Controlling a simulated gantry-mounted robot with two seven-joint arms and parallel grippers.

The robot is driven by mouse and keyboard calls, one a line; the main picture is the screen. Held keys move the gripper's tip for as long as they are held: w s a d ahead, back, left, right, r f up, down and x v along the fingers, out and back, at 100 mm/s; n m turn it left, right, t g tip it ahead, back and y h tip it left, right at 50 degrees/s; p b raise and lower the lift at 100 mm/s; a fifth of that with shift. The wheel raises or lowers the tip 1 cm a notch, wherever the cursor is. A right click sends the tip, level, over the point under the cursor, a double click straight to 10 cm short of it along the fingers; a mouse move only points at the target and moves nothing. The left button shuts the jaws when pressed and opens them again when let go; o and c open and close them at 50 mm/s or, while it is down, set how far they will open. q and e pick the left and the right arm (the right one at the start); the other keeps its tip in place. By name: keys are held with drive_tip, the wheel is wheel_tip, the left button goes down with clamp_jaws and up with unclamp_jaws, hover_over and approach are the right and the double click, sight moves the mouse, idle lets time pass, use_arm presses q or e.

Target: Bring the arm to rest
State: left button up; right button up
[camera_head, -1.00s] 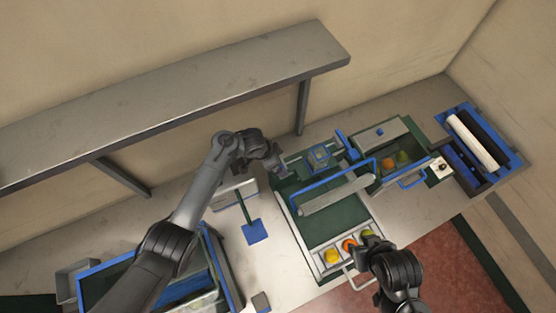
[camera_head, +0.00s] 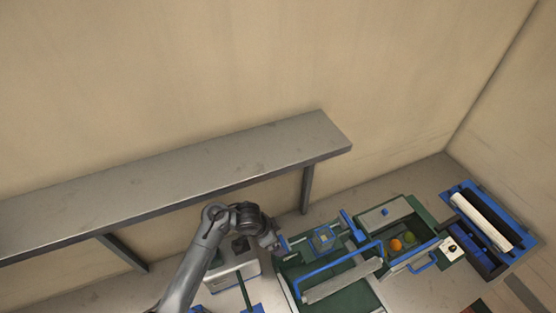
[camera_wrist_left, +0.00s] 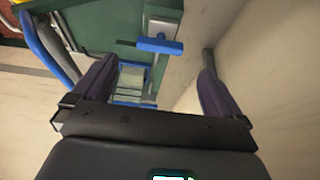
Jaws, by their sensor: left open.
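My left arm comes up from the bottom of the head view. Its gripper (camera_head: 276,241) is beside the left edge of the green and blue sorting machine (camera_head: 291,258). In the left wrist view the two dark fingers of the left gripper (camera_wrist_left: 155,85) stand wide apart, with nothing held between them. Beyond them show a blue-framed part (camera_wrist_left: 132,72) and a blue T-shaped handle (camera_wrist_left: 160,46) of the machine. My right gripper is outside both current views.
A long grey shelf (camera_head: 170,183) runs along the wall behind the arm. A green bin (camera_head: 418,228) holds an orange and a green fruit. A blue tray with white and black rollers (camera_head: 480,221) stands at the right. A grey box (camera_head: 233,270) sits below the left gripper.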

use_arm(q)
drive_tip(key=s+a+f+n+t+y, duration=0.2)
drive_tip(key=s+a+n, duration=0.3)
drive_tip(key=s+a, duration=0.45)
drive_tip(key=s+a+r+n+y, duration=0.1)
drive_tip(key=s+a+r+n, duration=0.2)
drive_tip(key=s, duration=0.7)
drive_tip(key=s+a+r+n+y, duration=0.1)
drive_tip(key=s+a+r+n, duration=0.2)
drive_tip(key=s, duration=0.7)
drive_tip(key=a+r, duration=0.2)
drive_tip(key=a, duration=0.1)
drive_tip(key=shift+r, duration=0.35)
